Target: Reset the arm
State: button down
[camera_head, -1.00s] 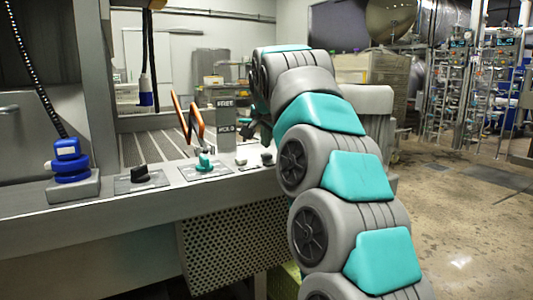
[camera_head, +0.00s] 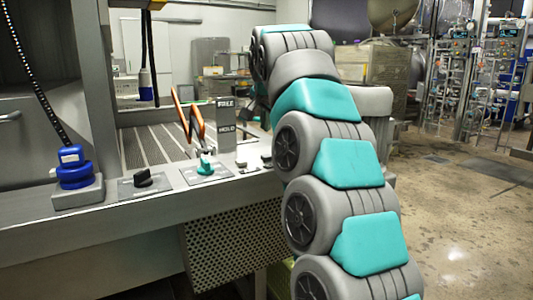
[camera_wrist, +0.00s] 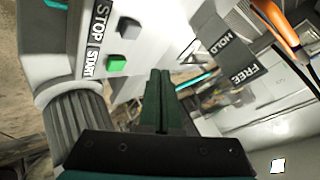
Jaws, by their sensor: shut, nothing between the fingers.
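My gripper (camera_wrist: 157,100) shows in the wrist view with its two dark green fingers side by side, shut and empty. Its tips point toward a pale panel with a green START button (camera_wrist: 116,63) and a grey STOP button (camera_wrist: 129,28), apart from the buttons as far as I can tell. In the head view my grey and teal arm rises on the right of the counter and bends over at the top. The gripper is hidden behind the arm there.
A grey counter (camera_head: 130,218) runs along the left with a blue plug-like fitting (camera_head: 73,168), a black knob (camera_head: 142,177) and a teal knob (camera_head: 205,162). An orange lever (camera_head: 199,122) stands by the FREE/HOLD post (camera_head: 226,118). Concrete floor (camera_head: 470,220) is clear at right.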

dwell(0.4)
jog(key=s+d+f+n+g+h, duration=0.1)
jog(key=s+d+f+n+g, duration=0.2)
jog(key=s+d+f, duration=0.55)
jog(key=s+d+f+n+g+h, duration=0.1)
jog(key=s+d+f+n+g, duration=0.3)
jog(key=s+f, duration=0.7)
jog(key=s+d+f+g, duration=0.1)
jog(key=s+f, duration=0.4)
jog(key=s, duration=0.5)
jog(key=s+d+f+g+p, duration=0.1)
jog(key=s+d+f, duration=0.3)
jog(key=s, duration=0.6)
jog(key=s+d+f+g, duration=0.1)
jog(key=s+d+f, duration=0.2)
jog(key=s, duration=0.8)
notch_tip(320, 180, down, 3)
jog(key=shift+r+g, duration=0.2)
jog(key=shift+g, duration=0.2)
